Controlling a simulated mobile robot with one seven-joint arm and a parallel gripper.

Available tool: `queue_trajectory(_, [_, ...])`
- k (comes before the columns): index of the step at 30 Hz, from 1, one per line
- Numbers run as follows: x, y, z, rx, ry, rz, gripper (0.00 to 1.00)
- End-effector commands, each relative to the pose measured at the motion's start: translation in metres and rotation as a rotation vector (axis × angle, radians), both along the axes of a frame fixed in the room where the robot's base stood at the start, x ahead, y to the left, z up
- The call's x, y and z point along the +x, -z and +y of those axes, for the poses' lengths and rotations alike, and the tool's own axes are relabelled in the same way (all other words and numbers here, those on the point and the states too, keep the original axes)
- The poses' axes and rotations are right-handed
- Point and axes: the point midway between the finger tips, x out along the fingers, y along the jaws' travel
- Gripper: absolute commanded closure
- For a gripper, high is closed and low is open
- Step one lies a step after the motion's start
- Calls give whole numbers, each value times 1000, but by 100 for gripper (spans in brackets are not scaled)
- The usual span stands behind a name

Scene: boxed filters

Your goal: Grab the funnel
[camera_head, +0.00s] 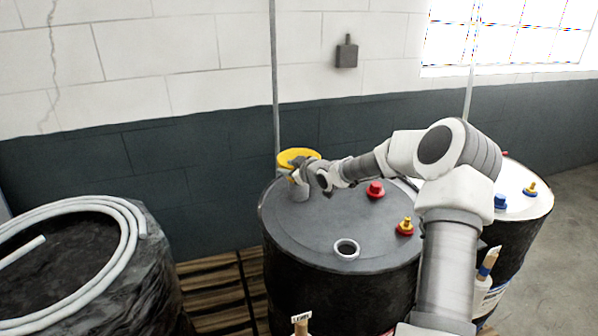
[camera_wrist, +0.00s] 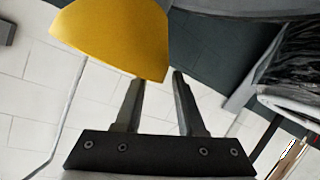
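The yellow funnel (camera_head: 297,156) stands at the back left edge of the middle black drum's lid. In the wrist view, part of its yellow body (camera_wrist: 115,38) fills the upper left. My gripper (camera_head: 299,172) is right at the funnel, on its near right side. In the wrist view my gripper (camera_wrist: 160,77) has its two fingers apart. The funnel's lower corner reaches down at the left fingertip and covers its end. A small gap shows between the funnel and the right fingertip. The funnel's lower part is mostly hidden in both views.
The middle drum (camera_head: 310,228) has a red cap (camera_head: 375,189), a red and yellow fitting (camera_head: 405,227) and a ring-rimmed opening (camera_head: 346,249) on its lid. A hose-topped drum (camera_head: 120,280) stands left, another drum (camera_head: 522,205) right. A thin pole (camera_head: 275,80) rises behind the funnel.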

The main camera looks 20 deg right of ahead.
Motion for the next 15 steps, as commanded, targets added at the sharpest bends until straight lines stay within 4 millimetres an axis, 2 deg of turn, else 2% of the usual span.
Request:
queue_trajectory(5, [16,5,3,-1,1,-1,62])
queue_trajectory(13, [17,7,4,-1,1,0,62])
queue_trajectory(15, [18,7,4,-1,1,-1,72])
